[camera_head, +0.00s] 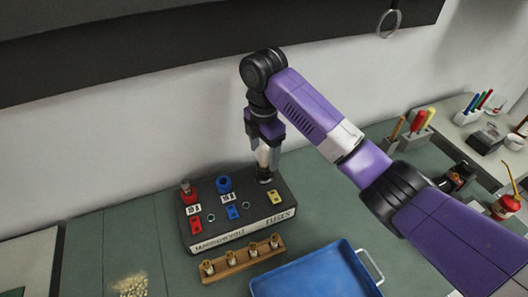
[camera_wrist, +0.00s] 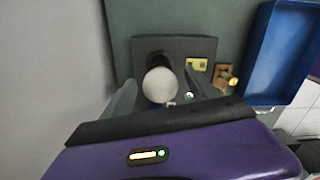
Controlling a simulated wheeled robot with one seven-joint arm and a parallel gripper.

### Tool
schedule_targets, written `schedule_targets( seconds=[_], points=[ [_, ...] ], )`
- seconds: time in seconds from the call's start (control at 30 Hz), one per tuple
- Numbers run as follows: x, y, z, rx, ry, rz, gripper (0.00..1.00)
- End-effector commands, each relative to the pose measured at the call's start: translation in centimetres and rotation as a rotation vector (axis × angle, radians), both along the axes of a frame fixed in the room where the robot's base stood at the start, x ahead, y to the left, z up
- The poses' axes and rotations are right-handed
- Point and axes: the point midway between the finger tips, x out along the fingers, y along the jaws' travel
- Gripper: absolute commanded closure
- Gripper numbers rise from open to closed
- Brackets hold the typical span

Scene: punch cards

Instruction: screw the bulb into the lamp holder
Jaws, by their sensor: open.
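The bulb is a round white globe (camera_wrist: 160,85) in the wrist view. In the head view it is a pale shape (camera_head: 264,155) above the black lamp holder (camera_head: 265,176), at the back right of the dark box (camera_head: 270,190). The holder (camera_wrist: 157,58) partly shows behind the bulb in the wrist view. I cannot tell how deep the bulb sits in it. My gripper (camera_head: 265,150) points down over the holder. Its fingers (camera_wrist: 162,98) are open, one on each side of the bulb. The bulb's base is hidden.
The box also carries a red holder (camera_head: 188,194) and a blue holder (camera_head: 224,185). A wooden rack (camera_head: 243,261) with several small brass-coloured pieces stands in front. A blue tray (camera_head: 318,275) lies to the right. The wall is close behind the box.

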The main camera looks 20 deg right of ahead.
Motion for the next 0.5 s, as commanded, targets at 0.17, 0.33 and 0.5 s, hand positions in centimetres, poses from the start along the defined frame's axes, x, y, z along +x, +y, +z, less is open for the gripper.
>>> schedule_targets(
  seconds=[0.17, 0.33, 0.5],
  points=[
    [0.0, 0.02, 0.02, 0.0, 0.0, 0.001, 0.32],
    [0.0, 0.02, 0.01, 0.0, 0.0, 0.0, 0.65],
    [-0.01, 0.03, 0.01, 0.0, 0.0, -0.002, 0.92]
  ],
)
